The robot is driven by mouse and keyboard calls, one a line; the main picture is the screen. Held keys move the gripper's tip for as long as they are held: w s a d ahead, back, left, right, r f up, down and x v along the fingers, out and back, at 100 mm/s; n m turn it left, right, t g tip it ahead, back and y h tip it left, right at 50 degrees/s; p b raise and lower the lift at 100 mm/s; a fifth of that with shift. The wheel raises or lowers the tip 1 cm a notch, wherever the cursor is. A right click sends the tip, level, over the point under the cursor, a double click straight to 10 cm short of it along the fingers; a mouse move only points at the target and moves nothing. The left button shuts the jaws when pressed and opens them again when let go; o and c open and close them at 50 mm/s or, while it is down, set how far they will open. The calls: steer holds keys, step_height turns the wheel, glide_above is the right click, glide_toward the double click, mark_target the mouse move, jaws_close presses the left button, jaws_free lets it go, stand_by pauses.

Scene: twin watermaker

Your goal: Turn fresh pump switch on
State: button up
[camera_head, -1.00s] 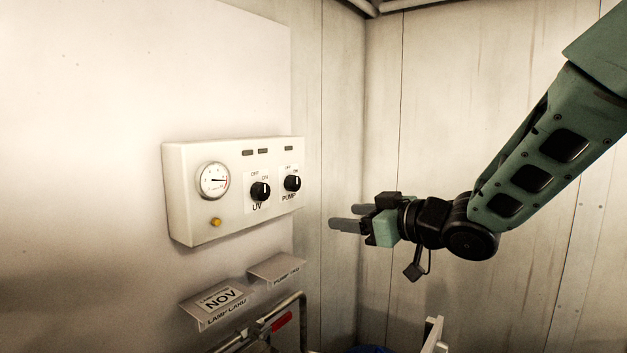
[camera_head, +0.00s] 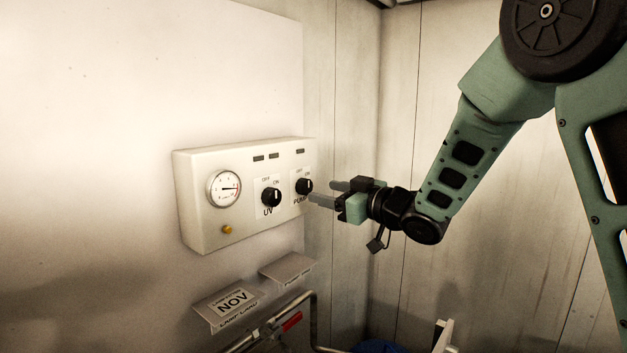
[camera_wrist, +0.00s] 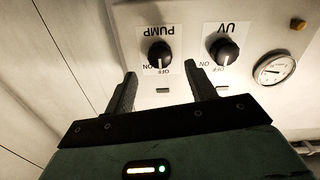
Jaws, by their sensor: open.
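The PUMP knob (camera_head: 304,186) is a black rotary switch on the right of a white wall panel (camera_head: 198,215). In the wrist view, the PUMP knob (camera_wrist: 159,54) appears upside down, with OFF and ON labels. Its white mark points down in the picture, near OFF. My gripper (camera_head: 323,192) is open and empty, just right of the PUMP knob in the head view, apart from it as far as I can tell. In the wrist view, my gripper (camera_wrist: 160,73) has its two fingertips either side of the line to the knob, which shows beyond them.
The UV knob (camera_head: 271,197) sits left of the PUMP knob. A gauge (camera_head: 223,188) and a yellow button (camera_head: 227,230) are farther left. Label plates (camera_head: 228,303) and a pipe with a red handle (camera_head: 291,321) are below. A wall corner is close on the right.

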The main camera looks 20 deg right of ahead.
mark_target(308, 187)
steer(key=p+x, duration=0.1)
steer(key=x, duration=0.4)
steer(key=c, duration=1)
